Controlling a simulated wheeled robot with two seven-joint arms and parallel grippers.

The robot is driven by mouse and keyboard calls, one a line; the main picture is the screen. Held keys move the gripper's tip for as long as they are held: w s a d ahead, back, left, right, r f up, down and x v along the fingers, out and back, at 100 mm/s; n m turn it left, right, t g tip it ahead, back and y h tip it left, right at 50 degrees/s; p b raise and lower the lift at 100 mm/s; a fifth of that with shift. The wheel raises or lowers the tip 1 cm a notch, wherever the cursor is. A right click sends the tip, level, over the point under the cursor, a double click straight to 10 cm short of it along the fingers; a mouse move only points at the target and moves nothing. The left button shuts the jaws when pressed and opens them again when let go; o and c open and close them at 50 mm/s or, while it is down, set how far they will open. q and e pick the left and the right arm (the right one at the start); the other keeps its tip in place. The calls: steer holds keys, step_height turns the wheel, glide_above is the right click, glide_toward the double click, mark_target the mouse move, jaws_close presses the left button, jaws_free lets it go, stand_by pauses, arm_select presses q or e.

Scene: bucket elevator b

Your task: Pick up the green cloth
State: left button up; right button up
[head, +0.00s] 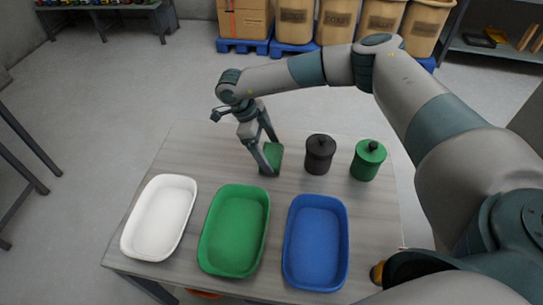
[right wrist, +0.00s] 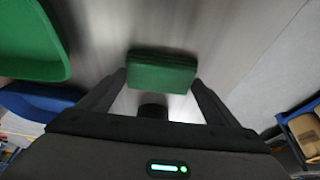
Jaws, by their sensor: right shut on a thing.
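The green cloth (head: 272,158) is a small folded green block near the back of the table in the head view. It also shows between the fingers in the right wrist view (right wrist: 161,72). My right gripper (head: 268,158) reaches down to it from above and is shut on it; in the right wrist view the fingertips (right wrist: 160,82) sit at its two sides. I cannot tell whether the cloth touches the table. My left gripper is not in view.
A white tray (head: 160,217), a green tray (head: 234,231) and a blue tray (head: 315,243) stand along the table's front. A black lidded canister (head: 319,155) and a green lidded canister (head: 367,160) stand right of the cloth. The table's back left is clear.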

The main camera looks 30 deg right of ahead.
mark_target(269, 154)
step_height(269, 154, up, 8)
steer(key=b, duration=0.3)
steer(key=shift+f, duration=0.2)
steer(key=shift+r+b, duration=0.3)
steer(key=shift+r, duration=0.9)
steer(key=shift+o, duration=1.4)
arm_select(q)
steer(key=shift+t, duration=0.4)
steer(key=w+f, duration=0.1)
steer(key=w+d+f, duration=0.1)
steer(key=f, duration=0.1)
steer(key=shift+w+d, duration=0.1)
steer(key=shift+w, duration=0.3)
arm_select(e)
steer(key=shift+c, duration=0.4)
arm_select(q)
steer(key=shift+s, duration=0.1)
arm_select(e)
steer(key=shift+s+f, duration=0.1)
